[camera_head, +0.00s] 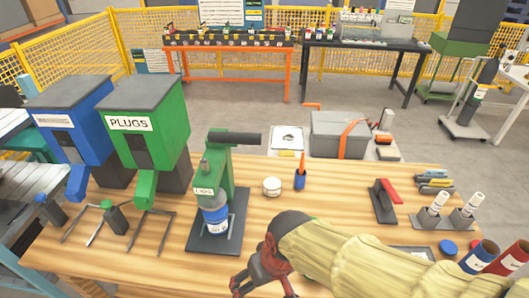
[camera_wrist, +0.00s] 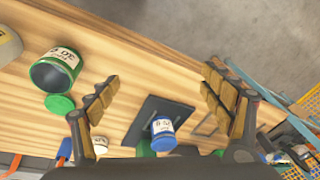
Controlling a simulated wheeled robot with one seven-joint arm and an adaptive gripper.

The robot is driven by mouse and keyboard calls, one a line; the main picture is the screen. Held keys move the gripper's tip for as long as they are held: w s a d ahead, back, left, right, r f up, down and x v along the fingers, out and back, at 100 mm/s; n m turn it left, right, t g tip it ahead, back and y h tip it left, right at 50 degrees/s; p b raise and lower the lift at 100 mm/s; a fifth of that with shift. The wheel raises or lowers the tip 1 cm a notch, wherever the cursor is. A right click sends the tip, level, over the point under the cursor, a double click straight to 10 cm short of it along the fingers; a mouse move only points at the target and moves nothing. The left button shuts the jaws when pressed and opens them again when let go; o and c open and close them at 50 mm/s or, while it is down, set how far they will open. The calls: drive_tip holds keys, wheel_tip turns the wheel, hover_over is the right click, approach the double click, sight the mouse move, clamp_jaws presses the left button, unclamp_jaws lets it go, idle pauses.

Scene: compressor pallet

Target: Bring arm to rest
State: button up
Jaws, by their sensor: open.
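My arm, in a yellowish sleeve, reaches in from the lower right of the head view over the wooden bench (camera_head: 185,268). My gripper (camera_head: 258,280) hangs above the bench, right of the green press (camera_head: 214,172). In the wrist view my gripper (camera_wrist: 160,88) has its two padded fingers spread wide apart with nothing between the tips. A blue labelled can (camera_head: 214,219) stands on the press's dark base plate; it also shows in the wrist view (camera_wrist: 163,128). The arm hides part of the bench's front right.
A green hopper marked PLUGS (camera_head: 148,125) and a blue hopper (camera_head: 70,125) stand at left. A white jar (camera_head: 272,186), blue pen cup (camera_head: 300,180) and red-handled tool (camera_head: 384,198) stand behind my arm. Blue (camera_head: 480,256) and red cans are at right. An open green can (camera_wrist: 55,72) shows in the wrist view.

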drive_tip(key=d+r+m+t+h, duration=0.1)
drive_tip(key=d+r+m+t, duration=0.1)
drive_tip(key=d+r, duration=0.4)
drive_tip(key=d+r+m+t+h, duration=0.1)
drive_tip(key=d+r, duration=0.6)
drive_tip(key=d, duration=0.7)
drive_tip(key=shift+s+m+t, duration=0.2)
drive_tip(key=shift+m+t, duration=0.5)
drive_tip(key=shift+m, duration=0.3)
